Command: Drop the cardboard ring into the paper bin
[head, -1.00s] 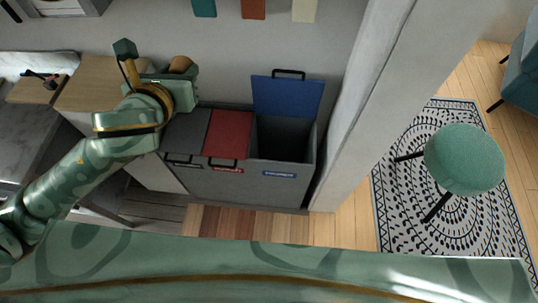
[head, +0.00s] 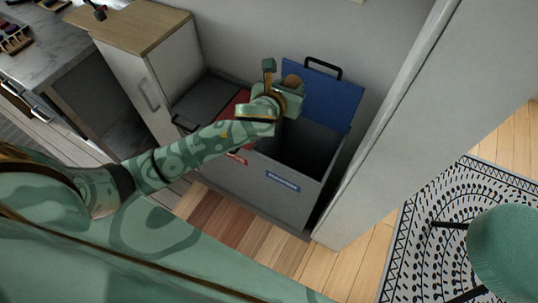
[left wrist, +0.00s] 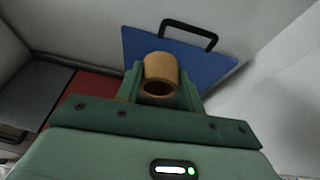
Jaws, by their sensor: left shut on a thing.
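The cardboard ring (left wrist: 161,67) is a short tan tube, held between the fingers of my left gripper (left wrist: 160,88) in the left wrist view. In the head view, the ring (head: 292,82) shows as a small brown end at my left gripper (head: 290,92), in front of the raised blue lid. The paper bin (head: 307,153) is the right compartment with the blue lid (head: 325,97) standing open and a blue label on its front. The gripper is over the back left part of its opening. My right gripper is not in view.
A red-lidded compartment (head: 235,108) and a grey-lidded one (head: 205,97) stand left of the open bin, both closed. A cabinet (head: 140,30) is further left. A white wall panel (head: 410,120) rises close on the right. A green stool (head: 505,245) stands on a patterned rug.

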